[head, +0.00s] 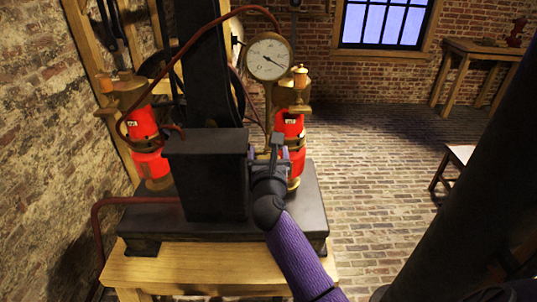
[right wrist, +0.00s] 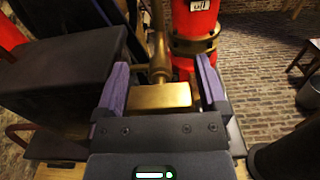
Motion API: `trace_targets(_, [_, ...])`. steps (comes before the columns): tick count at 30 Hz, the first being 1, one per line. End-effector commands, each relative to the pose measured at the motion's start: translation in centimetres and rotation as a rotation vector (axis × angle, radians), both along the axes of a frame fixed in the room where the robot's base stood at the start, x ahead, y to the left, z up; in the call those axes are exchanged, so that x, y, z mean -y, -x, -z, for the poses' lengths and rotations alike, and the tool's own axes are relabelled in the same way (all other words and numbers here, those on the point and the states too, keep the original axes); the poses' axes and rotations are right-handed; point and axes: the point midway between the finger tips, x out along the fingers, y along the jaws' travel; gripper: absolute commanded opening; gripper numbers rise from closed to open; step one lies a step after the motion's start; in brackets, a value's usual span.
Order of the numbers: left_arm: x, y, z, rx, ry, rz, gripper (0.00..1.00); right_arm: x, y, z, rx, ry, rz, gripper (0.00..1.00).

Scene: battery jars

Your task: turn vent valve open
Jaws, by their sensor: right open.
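My right gripper (head: 277,150) is at the right side of the apparatus, in front of the right red jar (head: 291,126). In the right wrist view my right gripper (right wrist: 163,85) is open, with its purple fingers spread wide. A flat brass piece (right wrist: 162,95) on a brass stem lies between the fingers, with gaps on both sides. It may be the vent valve's handle; I cannot tell for sure. The red jar with its brass collar (right wrist: 195,45) stands just beyond. In the head view the gripper hides the brass piece. My left gripper is not in view.
A pressure gauge (head: 268,57) stands above the right jar. Another red jar (head: 150,165) is at the left. A dark block (head: 207,175) stands close left of my gripper, on a dark base (head: 150,219) on a wooden table (head: 180,270). The brick floor to the right is mostly clear.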

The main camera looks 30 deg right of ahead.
Motion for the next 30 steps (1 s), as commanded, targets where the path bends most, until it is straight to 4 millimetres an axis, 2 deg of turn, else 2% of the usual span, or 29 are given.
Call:
trace_targets(8, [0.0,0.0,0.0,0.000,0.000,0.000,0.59,0.1,-0.2,0.0,0.000,0.000,0.000,0.91])
trace_targets(18, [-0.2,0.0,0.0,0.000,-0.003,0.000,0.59,0.1,-0.2,0.0,-0.001,0.001,0.000,0.19])
trace_targets(30, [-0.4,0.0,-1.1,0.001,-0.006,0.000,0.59,0.0,-0.2,-0.2,-0.051,0.079,0.000,0.18])
